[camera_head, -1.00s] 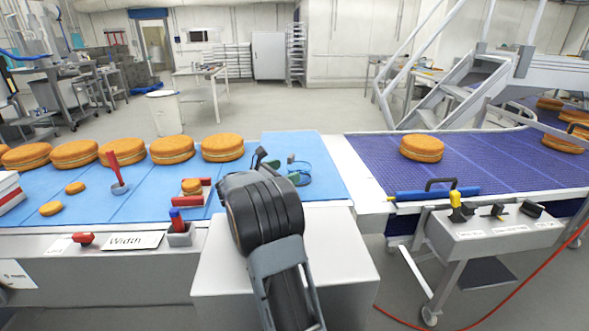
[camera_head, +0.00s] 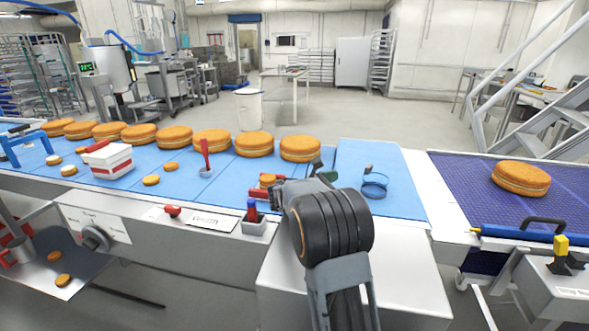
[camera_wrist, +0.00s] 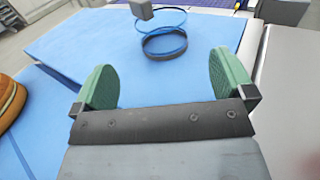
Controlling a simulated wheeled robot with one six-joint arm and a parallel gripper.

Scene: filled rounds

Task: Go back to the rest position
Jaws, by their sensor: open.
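My gripper (camera_wrist: 170,88) shows in the wrist view with its two green fingers wide apart and nothing between them. It is over the light blue belt surface (camera_wrist: 90,45). In the head view my arm's dark wrist hides most of the gripper (camera_head: 322,172); only a bit of it shows beyond the arm, near the end of the light blue belt. A blue ring-shaped item (camera_head: 375,186) lies on the belt to the right of the gripper. In the wrist view this blue ring (camera_wrist: 165,45) is ahead of the fingers, apart from them.
Large filled rounds (camera_head: 254,144) stand in a row along the belt's far side. A white-and-red box (camera_head: 107,160) and several small rounds are at left. A red upright handle (camera_head: 204,155) stands mid-belt. A purple belt (camera_head: 455,190) with one round (camera_head: 520,178) is at right.

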